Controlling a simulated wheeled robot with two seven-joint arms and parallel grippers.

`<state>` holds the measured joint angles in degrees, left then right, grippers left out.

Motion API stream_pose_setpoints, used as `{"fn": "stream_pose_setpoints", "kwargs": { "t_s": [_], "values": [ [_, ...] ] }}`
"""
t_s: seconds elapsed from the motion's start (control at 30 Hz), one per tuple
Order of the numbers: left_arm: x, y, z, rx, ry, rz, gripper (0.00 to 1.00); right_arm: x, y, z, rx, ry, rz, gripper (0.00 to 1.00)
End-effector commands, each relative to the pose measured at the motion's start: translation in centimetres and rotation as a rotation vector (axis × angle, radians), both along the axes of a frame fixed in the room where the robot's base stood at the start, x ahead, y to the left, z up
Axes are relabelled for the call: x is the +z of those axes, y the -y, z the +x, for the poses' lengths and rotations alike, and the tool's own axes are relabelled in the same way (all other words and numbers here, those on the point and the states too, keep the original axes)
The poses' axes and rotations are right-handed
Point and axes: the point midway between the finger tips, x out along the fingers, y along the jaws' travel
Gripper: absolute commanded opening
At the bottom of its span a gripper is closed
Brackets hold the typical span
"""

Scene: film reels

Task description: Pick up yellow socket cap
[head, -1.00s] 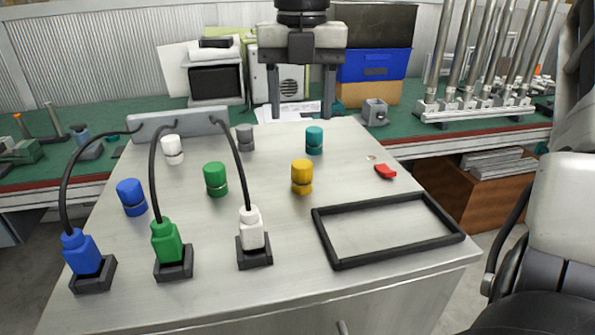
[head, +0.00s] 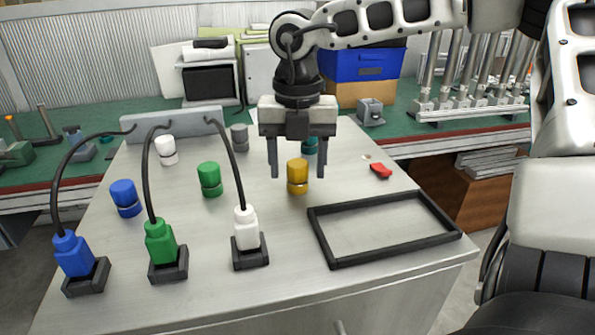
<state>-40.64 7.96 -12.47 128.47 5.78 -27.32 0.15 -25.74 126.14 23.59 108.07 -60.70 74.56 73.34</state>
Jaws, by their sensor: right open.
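The yellow socket cap (head: 297,177) stands upright on the grey metal table, a little right of the middle in the head view. My right gripper (head: 298,177) points down with its two dark fingers spread, one on each side of the cap in the picture. The fingers look empty; whether they are level with the cap or still above it I cannot tell. The teal cap (head: 310,146) behind is partly hidden by the right finger. My left gripper is not in view.
Green (head: 209,180), blue (head: 125,198), white (head: 165,150) and grey (head: 239,138) caps stand to the left. Cabled blue, green and white plugs (head: 246,228) sit in dark sockets in front. A black frame (head: 318,238) and a red piece (head: 381,171) lie to the right.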

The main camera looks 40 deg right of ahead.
Motion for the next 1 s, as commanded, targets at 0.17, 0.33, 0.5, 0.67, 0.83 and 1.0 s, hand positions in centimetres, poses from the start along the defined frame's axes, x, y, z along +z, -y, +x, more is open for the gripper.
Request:
{"fn": "stream_pose_setpoints", "kwargs": {
  "t_s": [0.17, 0.33, 0.5, 0.67, 0.83, 1.0],
  "values": [
    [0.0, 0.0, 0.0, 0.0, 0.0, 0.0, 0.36, 0.0, 0.0, 0.0, 0.0, 0.0, 0.0, 0.26],
    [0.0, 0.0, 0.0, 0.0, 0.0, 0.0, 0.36, 0.1, 0.0, 0.0, 0.0, 0.001, 0.001, 0.09],
    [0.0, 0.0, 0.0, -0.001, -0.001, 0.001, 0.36, 0.2, 0.0, 0.0, 0.0, 0.001, 0.0, 0.09],
    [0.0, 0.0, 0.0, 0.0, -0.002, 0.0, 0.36, 1.7, 0.0, 0.1, -0.001, 0.006, -0.001, 0.09],
    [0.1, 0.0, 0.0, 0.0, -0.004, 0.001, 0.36, 5.2, 0.0, 0.1, -0.002, 0.007, -0.003, 0.09],
    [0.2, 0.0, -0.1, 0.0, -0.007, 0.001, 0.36, 8.3, 0.0, 0.1, -0.001, 0.005, -0.002, 0.09]
  ]
}}
